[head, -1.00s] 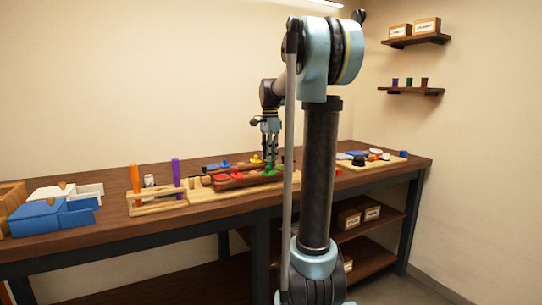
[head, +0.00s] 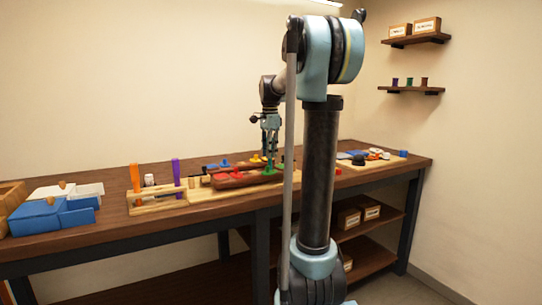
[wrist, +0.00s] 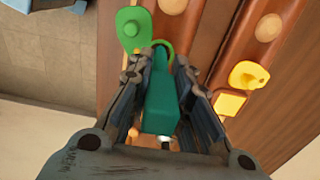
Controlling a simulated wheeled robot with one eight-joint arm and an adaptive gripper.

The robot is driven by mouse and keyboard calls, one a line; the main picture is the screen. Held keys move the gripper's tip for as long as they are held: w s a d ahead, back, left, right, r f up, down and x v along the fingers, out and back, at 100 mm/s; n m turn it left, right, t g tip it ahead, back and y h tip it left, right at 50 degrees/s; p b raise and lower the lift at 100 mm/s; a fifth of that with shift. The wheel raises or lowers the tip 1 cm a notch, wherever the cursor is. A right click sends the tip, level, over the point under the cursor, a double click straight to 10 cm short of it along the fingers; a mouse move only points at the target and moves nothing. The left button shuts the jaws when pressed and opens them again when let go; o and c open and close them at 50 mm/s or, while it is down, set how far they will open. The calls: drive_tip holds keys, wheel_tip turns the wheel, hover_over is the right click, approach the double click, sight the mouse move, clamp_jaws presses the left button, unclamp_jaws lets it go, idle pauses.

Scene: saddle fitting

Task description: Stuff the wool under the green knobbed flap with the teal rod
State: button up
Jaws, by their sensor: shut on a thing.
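My gripper (wrist: 162,85) is shut on the teal rod (wrist: 160,105), which points away from the wrist camera. The green knobbed flap (wrist: 131,28) lies just left of the rod's far end in the wrist view. A curved green edge (wrist: 168,46) shows at the rod's tip; I cannot tell whether the tip touches it. In the head view my gripper (head: 270,158) is over the dark red-brown saddle piece (head: 232,181), with a green part (head: 280,166) beside it. I cannot make out the wool for certain.
A yellow knobbed flap (wrist: 247,75) is on the brown piece at right in the wrist view. In the head view, red (head: 236,174) and blue (head: 225,163) knobbed parts lie left of my gripper. A wooden rack (head: 157,203) with orange and purple tubes stands further left.

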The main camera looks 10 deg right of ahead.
drive_tip(key=shift+r, duration=3.45)
